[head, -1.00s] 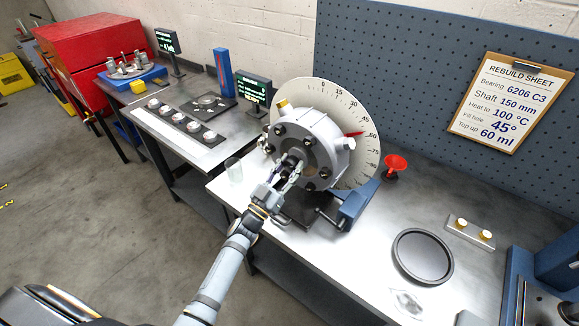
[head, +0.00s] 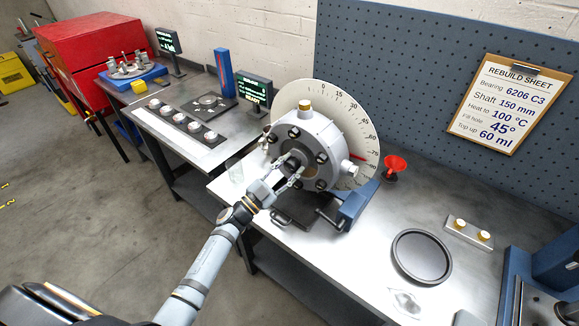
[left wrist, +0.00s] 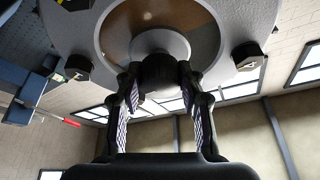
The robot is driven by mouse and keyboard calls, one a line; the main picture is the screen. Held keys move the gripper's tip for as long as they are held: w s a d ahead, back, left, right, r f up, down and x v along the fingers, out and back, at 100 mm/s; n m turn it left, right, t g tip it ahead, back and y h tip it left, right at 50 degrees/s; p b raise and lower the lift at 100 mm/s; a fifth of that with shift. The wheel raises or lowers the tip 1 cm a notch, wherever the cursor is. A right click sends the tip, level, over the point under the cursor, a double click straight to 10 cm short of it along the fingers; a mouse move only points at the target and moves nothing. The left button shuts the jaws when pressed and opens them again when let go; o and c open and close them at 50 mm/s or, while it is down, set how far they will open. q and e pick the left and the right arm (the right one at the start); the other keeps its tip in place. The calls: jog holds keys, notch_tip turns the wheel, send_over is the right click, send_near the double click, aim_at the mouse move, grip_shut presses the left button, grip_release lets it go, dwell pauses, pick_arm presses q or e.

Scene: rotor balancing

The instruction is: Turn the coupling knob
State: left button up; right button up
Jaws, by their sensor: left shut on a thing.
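The round grey housing (head: 318,135) stands on a blue stand (head: 352,205) in front of a white degree dial (head: 366,128). A brass plug (head: 304,107) is at its top, and the red pointer (head: 356,158) lies at the dial's lower right, near the high numbers. The dark coupling knob (left wrist: 158,73) sticks out of the housing's centre. My left gripper (head: 290,170) is shut on the knob. In the left wrist view both fingers (left wrist: 160,90) flank the knob. In the head view the fingers partly hide it. My right gripper is not in view.
A red funnel (head: 394,166), a round black pan (head: 422,256) and a plate with two brass plugs (head: 468,231) are on the bench to the right. A rebuild sheet (head: 510,103) hangs behind.

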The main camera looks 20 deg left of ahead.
pick_arm(q)
jog(key=shift+m+g, duration=0.3)
jog(key=shift+m, duration=0.4)
jog(key=o, duration=1.2)
jog(key=v, duration=1.2)
jog(key=shift+f, duration=0.1)
jog(key=shift+a, duration=0.1)
jog(key=shift+w, duration=0.1)
